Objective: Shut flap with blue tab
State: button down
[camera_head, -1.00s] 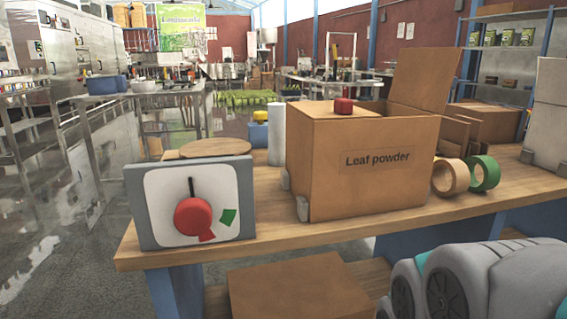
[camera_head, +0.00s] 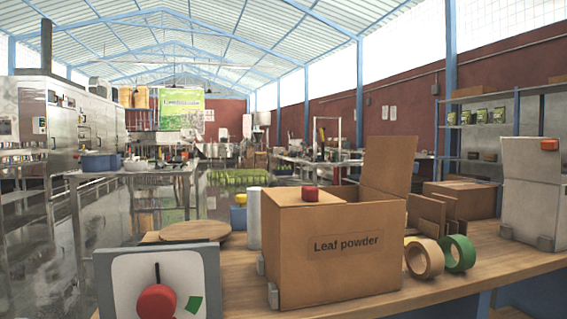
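A cardboard box labelled "Leaf powder" (camera_head: 335,262) stands on the wooden bench. A flap with a red tab (camera_head: 310,193) lies flat over the left part of its top. Another flap (camera_head: 388,165) stands raised at the right side, so the top is open there. No blue tab shows on either flap; the raised flap's far face is hidden. My gripper is not in view.
A dial panel with a red knob (camera_head: 156,302) is at the front left of the wooden bench (camera_head: 474,274). Tan tape (camera_head: 413,259) and green tape (camera_head: 466,254) stand right of the box. A pale panel with an orange-red tab (camera_head: 531,190) stands far right. A white cylinder (camera_head: 254,217) is behind left.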

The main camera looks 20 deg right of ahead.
aim_at(389, 165)
jog(key=i+l+u, duration=0.1)
jog(key=l+u, duration=0.3)
jog(key=l, duration=0.6)
jog(key=l+u, duration=0.4)
jog(key=l, duration=0.6)
jog(key=k+l, duration=0.2)
jog(key=l, duration=0.15)
jog(key=k+l, duration=0.15)
jog(key=l, duration=0.2)
jog(key=k+l, duration=0.2)
jog(key=l, duration=0.15)
